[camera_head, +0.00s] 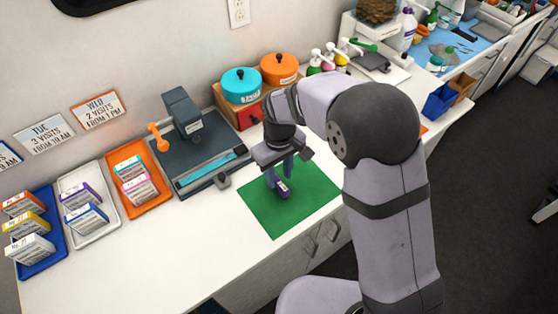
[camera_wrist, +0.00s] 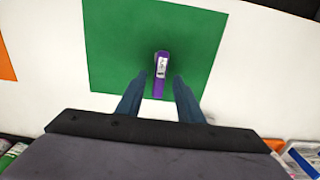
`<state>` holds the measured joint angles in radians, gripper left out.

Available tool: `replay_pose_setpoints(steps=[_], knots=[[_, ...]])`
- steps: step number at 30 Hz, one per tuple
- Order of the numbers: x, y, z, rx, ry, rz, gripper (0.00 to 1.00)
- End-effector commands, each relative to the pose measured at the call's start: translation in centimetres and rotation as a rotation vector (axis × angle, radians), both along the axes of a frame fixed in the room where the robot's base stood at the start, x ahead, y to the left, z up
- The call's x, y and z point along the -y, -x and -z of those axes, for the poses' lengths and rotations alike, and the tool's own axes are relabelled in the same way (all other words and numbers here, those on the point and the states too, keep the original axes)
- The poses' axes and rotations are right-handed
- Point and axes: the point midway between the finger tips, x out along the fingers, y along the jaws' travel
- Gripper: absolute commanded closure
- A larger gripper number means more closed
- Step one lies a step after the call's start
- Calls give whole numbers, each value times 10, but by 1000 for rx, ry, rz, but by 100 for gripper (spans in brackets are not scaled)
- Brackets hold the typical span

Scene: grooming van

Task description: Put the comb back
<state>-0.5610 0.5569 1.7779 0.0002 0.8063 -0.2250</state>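A small purple item with a white label (camera_head: 282,190) lies on the green mat (camera_head: 262,217). I cannot tell for sure that it is the comb; its teeth do not show. In the wrist view the purple item (camera_wrist: 160,88) lies between my two fingers, with a gap on each side. My gripper (camera_head: 279,175) is open, pointing down over the mat. In the wrist view my gripper (camera_wrist: 160,75) has its fingertips close to the item but apart from it.
A dark scale-like device (camera_head: 182,110) with a teal strip (camera_head: 212,170) stands left of the mat. Blue (camera_head: 55,235), white (camera_head: 108,215) and orange (camera_head: 152,204) trays hold small boxes. Teal (camera_head: 241,85) and orange (camera_head: 278,70) lidded pots stand behind. The counter's front is clear.

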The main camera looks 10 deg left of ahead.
Motion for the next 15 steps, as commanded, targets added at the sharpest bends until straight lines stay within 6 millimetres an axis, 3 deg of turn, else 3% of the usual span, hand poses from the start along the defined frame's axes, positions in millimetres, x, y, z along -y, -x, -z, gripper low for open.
replay_pose_setpoints(steps=[9, 15], knots=[[0, 0, -54, 3, -1, 0, 66], [0, 0, -73, 1, -1, 0, 66]])
